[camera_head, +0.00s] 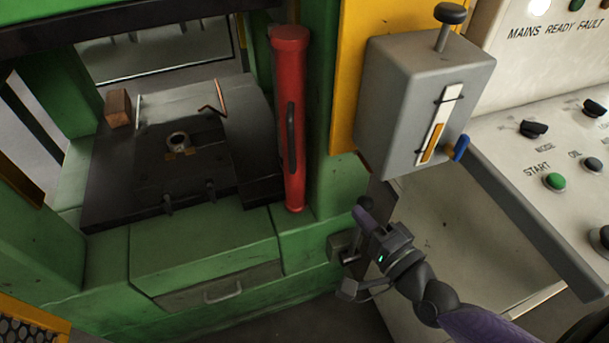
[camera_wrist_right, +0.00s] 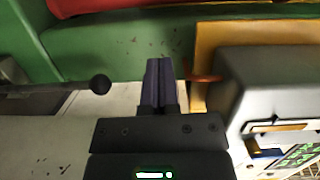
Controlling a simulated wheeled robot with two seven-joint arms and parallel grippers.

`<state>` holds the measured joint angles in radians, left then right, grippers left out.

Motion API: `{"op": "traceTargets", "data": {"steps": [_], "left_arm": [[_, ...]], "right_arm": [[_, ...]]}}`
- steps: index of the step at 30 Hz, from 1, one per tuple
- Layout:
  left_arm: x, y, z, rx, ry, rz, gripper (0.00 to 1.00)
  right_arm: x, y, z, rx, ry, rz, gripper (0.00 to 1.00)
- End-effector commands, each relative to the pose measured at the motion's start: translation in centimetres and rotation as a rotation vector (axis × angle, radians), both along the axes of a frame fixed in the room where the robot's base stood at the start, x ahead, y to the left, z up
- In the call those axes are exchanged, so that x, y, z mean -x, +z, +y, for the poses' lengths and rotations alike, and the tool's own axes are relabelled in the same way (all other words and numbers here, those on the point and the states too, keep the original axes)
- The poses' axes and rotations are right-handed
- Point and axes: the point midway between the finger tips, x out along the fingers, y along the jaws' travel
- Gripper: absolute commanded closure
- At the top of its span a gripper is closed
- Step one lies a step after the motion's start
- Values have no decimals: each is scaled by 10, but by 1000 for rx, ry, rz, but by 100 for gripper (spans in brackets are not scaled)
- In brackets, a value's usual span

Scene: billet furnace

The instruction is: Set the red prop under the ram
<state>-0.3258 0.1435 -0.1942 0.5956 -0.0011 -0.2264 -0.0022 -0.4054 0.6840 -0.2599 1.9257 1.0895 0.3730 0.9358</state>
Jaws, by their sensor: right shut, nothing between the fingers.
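The red prop (camera_head: 291,120) is a tall red cylinder with a dark handle on its side. It stands nearly upright at the right of the press opening, beside the dark press bed (camera_head: 110,190). A red shape along the top edge of the right wrist view (camera_wrist_right: 130,6) looks like the prop. My right gripper (camera_head: 363,214) is below and right of the prop's foot, apart from it. Its fingers are together and empty in the right wrist view (camera_wrist_right: 160,80). The ram cannot be made out. My left gripper is out of view.
On the bed are a brown block (camera_head: 117,108), a ring (camera_head: 178,141) and a bent copper-coloured rod (camera_head: 219,98). A grey lubricator-like box (camera_head: 420,100) and a control panel (camera_head: 560,150) stand at the right.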

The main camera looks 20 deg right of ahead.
Motion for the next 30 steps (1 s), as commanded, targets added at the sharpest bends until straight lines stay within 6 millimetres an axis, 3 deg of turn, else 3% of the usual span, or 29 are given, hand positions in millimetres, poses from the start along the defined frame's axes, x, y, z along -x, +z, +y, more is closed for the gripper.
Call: {"op": "traceTargets", "data": {"steps": [3,13,27,30], "left_arm": [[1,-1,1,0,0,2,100],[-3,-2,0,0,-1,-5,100],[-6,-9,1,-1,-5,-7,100],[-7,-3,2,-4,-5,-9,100]], "right_arm": [[-1,8,2,-50,3,-14,100],[-6,8,3,-47,2,-14,100],[-100,8,26,-47,2,-16,100],[-109,10,41,-50,3,-14,100]]}}
